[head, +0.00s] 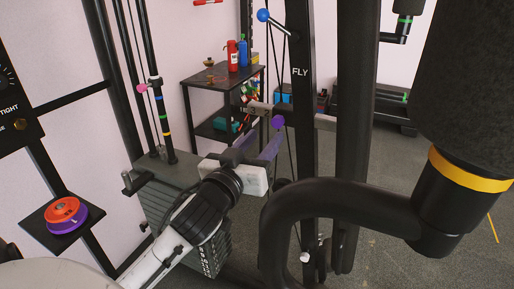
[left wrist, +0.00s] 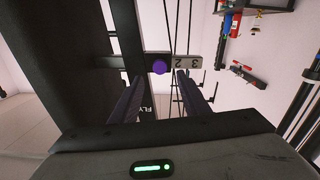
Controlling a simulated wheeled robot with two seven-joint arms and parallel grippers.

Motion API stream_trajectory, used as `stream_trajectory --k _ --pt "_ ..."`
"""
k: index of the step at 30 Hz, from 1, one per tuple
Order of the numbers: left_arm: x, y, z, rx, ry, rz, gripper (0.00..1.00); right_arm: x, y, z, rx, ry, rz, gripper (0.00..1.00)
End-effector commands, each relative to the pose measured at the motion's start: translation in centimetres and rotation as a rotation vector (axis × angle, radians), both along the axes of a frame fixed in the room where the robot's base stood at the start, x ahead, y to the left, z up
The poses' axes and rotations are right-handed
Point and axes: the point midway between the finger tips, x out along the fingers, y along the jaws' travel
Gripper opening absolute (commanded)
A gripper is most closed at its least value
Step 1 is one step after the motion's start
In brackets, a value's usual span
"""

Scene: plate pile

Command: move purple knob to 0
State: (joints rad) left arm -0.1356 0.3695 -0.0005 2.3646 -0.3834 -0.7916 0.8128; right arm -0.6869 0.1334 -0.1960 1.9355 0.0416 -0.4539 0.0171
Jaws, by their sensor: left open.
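The purple knob (head: 278,121) sits on a horizontal bar of the black machine, beside the upright marked FLY. In the left wrist view the purple knob (left wrist: 159,67) is near the picture's middle, at the left end of a pale number plate (left wrist: 188,61) showing 3 and 2. No 0 is readable. My left gripper (head: 259,145) is open and empty, a little below and left of the knob in the head view. In the left wrist view its two fingers (left wrist: 159,79) stand apart, one on each side of the knob, with no visible contact. My right gripper is out of view.
A thick curved black bar (head: 335,195) fills the right front. A shelf (head: 205,82) with bottles stands behind. Red and purple plates (head: 66,216) lie at left.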

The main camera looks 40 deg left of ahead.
Motion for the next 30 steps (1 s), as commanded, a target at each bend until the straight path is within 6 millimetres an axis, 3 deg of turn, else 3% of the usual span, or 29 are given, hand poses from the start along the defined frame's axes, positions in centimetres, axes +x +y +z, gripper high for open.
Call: stream_trajectory --k 7,25,28,30 --pt "-2.7 -0.6 0.0 0.0 0.0 0.0 0.42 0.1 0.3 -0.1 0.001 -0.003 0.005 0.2" --pt "-2.9 -0.7 -0.1 0.001 0.002 0.0 0.42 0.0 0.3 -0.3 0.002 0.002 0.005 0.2" --pt "-2.8 -1.1 -1.8 0.007 0.039 -0.014 0.42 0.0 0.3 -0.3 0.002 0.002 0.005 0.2" --pt "-2.7 -1.9 -4.6 0.019 0.099 -0.04 0.42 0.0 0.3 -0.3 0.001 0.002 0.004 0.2"
